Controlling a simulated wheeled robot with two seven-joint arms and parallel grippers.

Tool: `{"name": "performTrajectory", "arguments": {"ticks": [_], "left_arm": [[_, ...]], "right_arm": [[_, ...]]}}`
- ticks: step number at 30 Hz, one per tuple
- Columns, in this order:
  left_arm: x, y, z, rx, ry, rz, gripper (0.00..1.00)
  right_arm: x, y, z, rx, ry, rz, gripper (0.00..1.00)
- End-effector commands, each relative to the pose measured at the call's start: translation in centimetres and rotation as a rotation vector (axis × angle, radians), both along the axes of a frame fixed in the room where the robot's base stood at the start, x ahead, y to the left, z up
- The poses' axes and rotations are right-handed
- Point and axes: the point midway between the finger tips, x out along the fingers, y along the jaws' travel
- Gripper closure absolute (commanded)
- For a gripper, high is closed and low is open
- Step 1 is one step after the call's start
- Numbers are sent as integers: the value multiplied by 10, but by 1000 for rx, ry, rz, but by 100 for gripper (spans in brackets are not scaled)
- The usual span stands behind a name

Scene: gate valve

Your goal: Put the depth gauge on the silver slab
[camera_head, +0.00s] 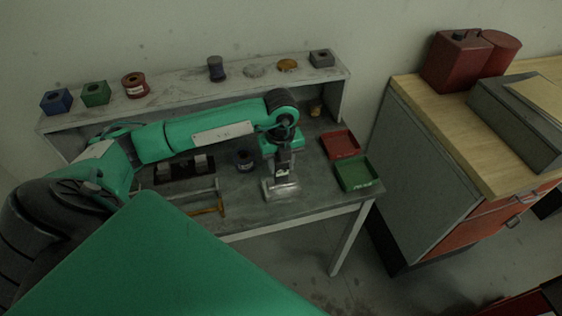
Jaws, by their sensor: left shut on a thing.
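My left gripper (283,169) is over the front part of the grey workbench, pointing down. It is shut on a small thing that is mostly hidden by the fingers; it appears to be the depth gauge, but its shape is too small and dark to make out. The silver slab (272,195) lies flat on the bench directly below the gripper. I cannot tell whether the held thing touches the slab. My right gripper is not in view.
A red tray (341,144) and a green tray (354,187) lie right of the slab. A dark round part (243,160), a dark holder (163,179) and an orange-handled tool (208,211) are to its left. A raised shelf (180,97) with several small parts runs behind.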

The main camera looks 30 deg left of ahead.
Motion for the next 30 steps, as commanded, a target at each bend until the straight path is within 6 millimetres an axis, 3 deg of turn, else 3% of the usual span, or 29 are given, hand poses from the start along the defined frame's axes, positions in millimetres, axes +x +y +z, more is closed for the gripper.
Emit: {"name": "performTrajectory", "arguments": {"ticks": [3, 4, 7, 20, 30], "left_arm": [[0, 0, -4, -1, -1, 0, 100], [0, 0, -4, 0, 0, 0, 60], [0, 0, -2, 0, 0, 0, 40], [1, 0, 4, -1, -2, 0, 40], [1, 0, 72, 0, -6, -1, 40]], "right_arm": [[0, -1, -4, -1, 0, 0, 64], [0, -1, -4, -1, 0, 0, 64], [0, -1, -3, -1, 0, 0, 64], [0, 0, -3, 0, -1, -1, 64], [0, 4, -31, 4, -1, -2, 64]]}}
